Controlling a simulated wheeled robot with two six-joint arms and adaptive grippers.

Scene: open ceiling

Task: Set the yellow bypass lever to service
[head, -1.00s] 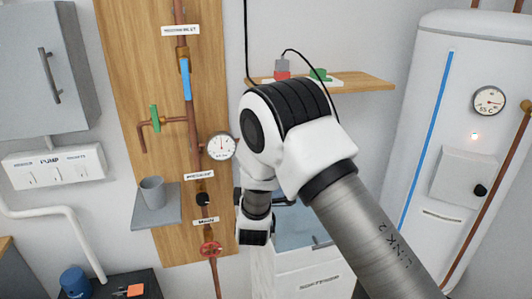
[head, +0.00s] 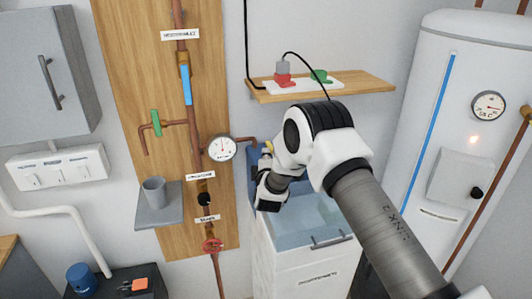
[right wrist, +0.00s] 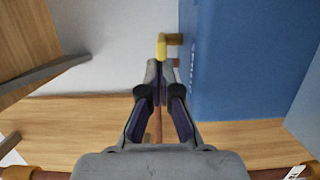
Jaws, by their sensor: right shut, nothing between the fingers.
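The yellow bypass lever (head: 268,147) shows as a small yellow piece just left of my right wrist in the head view, beside a blue body. In the right wrist view the yellow lever (right wrist: 161,46) stands just beyond my right gripper (right wrist: 159,72), nearly in line with its fingertips. The fingers are shut with nothing between them. I cannot tell whether the tips touch the lever. In the head view my wrist hides most of the fingers. The lever's labels are not readable. My left gripper is not in view.
A blue housing (right wrist: 240,60) rises right of the lever in the wrist view. In the head view, a pressure gauge (head: 221,148) and copper pipe sit left of my wrist. A shelf (head: 365,84) with plugs is above; a white cabinet with an open-topped basin (head: 308,262) is below.

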